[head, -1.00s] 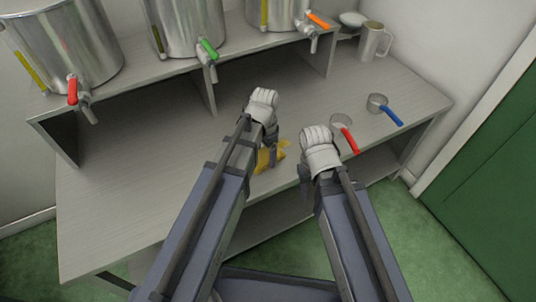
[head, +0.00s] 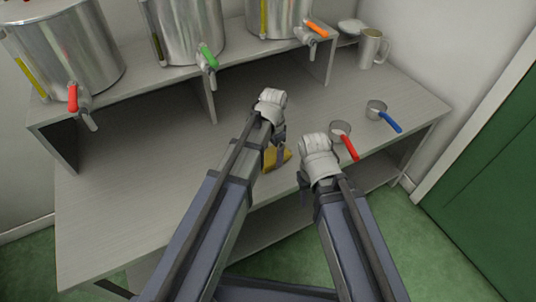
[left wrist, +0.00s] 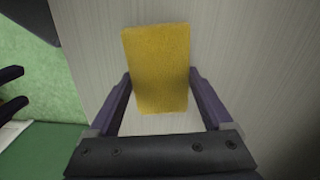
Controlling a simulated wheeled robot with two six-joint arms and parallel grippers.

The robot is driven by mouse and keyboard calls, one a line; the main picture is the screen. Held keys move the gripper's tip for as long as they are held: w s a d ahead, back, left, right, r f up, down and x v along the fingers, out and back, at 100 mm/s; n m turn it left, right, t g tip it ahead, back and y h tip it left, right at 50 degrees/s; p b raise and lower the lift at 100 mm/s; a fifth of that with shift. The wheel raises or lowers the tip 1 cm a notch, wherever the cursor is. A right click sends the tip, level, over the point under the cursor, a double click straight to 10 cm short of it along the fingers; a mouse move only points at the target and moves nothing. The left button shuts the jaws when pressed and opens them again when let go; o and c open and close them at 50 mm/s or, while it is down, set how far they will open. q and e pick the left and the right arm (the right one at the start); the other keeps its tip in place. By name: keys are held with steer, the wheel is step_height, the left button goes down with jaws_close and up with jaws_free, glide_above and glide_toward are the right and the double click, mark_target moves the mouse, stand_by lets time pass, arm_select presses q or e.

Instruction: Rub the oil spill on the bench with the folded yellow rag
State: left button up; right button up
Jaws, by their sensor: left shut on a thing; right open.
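The folded yellow rag (head: 277,159) is at the bench's front edge area, partly hidden by my left gripper (head: 280,150). In the left wrist view the rag (left wrist: 157,70) is a flat yellow rectangle between the two fingers, over the bench top. My left gripper (left wrist: 162,95) is shut on it. I cannot make out the oil spill now; the rag and my left arm cover part of the bench (head: 130,190). My right gripper (head: 303,187) is open and empty, in front of the bench edge, right of the rag.
A metal jug (head: 371,48) is at the back right. Steel tanks with taps (head: 70,50) stand on the raised shelf. The bench's left part is clear.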

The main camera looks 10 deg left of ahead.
arm_select(q)
steer(key=shift+w+d+f, duration=0.1)
steer(key=shift+w+d, duration=0.1)
steer(key=shift+d, duration=0.05)
steer(key=shift+w+d, duration=0.55)
steer(key=shift+d, duration=0.15)
steer(key=shift+w+d, duration=0.5)
steer(key=shift+d, duration=0.2)
steer(key=shift+d, duration=0.1)
steer(key=shift+w+d, duration=0.5)
steer(key=shift+d, duration=0.2)
steer(key=shift+w+d, duration=0.5)
steer(key=shift+d, duration=0.15)
steer(key=shift+w+d, duration=0.6)
steer(key=shift+d, duration=0.15)
steer(key=shift+w+d, duration=0.55)
steer(key=shift+d, duration=0.2)
steer(key=shift+s+f, duration=0.1)
steer(key=shift+f, duration=0.05)
